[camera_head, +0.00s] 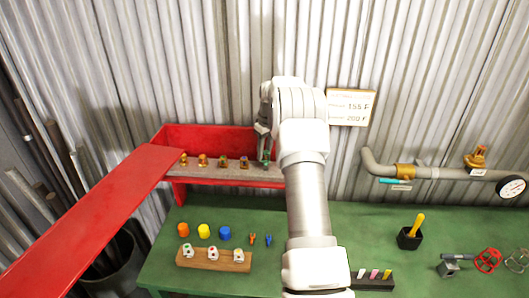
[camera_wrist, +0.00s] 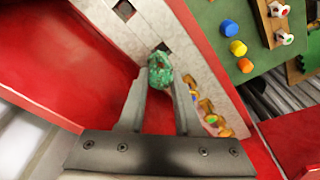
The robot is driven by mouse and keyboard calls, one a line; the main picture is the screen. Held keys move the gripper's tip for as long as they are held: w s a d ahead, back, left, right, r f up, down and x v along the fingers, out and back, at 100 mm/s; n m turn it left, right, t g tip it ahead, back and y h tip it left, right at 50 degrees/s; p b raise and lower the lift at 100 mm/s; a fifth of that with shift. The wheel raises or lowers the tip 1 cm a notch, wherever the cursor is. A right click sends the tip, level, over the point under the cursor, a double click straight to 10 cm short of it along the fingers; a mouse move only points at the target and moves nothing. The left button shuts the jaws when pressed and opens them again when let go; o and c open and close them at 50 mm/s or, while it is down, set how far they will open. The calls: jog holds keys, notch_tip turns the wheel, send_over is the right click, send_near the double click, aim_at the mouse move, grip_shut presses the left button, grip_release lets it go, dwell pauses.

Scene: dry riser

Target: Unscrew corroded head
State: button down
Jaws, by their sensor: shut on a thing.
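A green, rough-looking corroded head (camera_wrist: 160,70) sits between the fingertips of my gripper (camera_wrist: 160,88) in the wrist view. My gripper is shut on it. In the head view, my gripper (camera_head: 265,146) points down at the right end of the row of heads, over the grey rack (camera_head: 212,172) in the red cabinet (camera_head: 215,135). Whether the green head touches the rack or hangs just above it, I cannot tell. Several brass-coloured heads (camera_wrist: 205,106) stand in a row beside it. A brass head (camera_head: 476,158) stands upright on the grey pipe (camera_head: 440,173) at the right.
The cabinet's open red door (camera_head: 90,215) reaches to the lower left. A gauge (camera_head: 511,187) ends the pipe.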

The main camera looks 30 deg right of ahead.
jog(key=shift+r, duration=0.1)
jog(key=shift+r+p, duration=1.7)
jog(key=shift+r, duration=0.75)
